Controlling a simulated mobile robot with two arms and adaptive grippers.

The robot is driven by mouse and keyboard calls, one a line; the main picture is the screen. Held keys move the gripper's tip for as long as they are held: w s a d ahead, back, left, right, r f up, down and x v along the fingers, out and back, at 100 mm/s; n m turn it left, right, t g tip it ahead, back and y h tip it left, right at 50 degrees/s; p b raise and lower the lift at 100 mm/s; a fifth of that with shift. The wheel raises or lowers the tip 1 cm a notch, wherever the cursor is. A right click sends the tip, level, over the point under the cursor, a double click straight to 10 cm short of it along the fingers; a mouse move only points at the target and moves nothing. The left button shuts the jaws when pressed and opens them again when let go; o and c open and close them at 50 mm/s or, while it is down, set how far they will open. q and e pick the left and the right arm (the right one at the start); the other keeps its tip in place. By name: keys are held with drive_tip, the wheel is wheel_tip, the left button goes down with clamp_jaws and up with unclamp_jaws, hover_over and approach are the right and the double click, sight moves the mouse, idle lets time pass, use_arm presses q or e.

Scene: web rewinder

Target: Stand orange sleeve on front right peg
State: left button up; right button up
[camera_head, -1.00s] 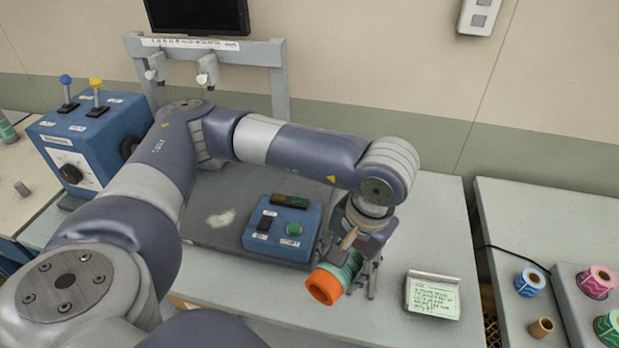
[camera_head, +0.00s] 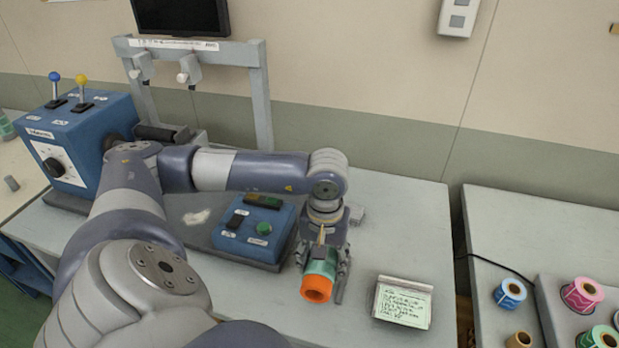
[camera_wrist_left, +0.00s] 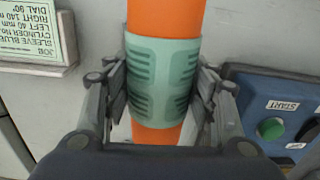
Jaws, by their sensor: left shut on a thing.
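My left gripper (camera_head: 321,270) is shut on the orange sleeve (camera_head: 316,289), which has a teal band around its middle. The sleeve lies about level above the table, its open orange end toward the camera. In the left wrist view the orange sleeve (camera_wrist_left: 160,18) runs between both fingers of the left gripper (camera_wrist_left: 163,95), which press on the teal band. On the right-hand table stands a grey board (camera_head: 550,312) with several rolls of coloured labels. I cannot make out a bare peg there. My right gripper is not in view.
A note card (camera_head: 403,303) stands on the table right of the gripper. A blue control box (camera_head: 254,236) is to its left, and a blue lever machine (camera_head: 75,145) further left. A gap separates the main table (camera_head: 410,215) from the right-hand table (camera_head: 545,225). A small brown roll (camera_head: 519,340) stands at the lower right.

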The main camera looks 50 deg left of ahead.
use_arm(q)
drive_tip(key=shift+w+r, duration=0.1)
drive_tip(key=shift+w, duration=0.1)
drive_tip(key=p, duration=0.4)
hover_over(371, 250)
drive_tip(key=shift+s+f, duration=0.4)
drive_tip(key=shift+f, duration=0.25)
drive_tip(key=shift+w+f, duration=0.15)
drive_tip(key=shift+w, duration=0.35)
drive_tip(key=shift+f+p, duration=1)
drive_tip(key=shift+f, duration=0.75)
drive_tip(key=shift+f+b, duration=0.15)
drive_tip(key=shift+b, duration=0.15)
drive_tip(key=o, duration=1.4)
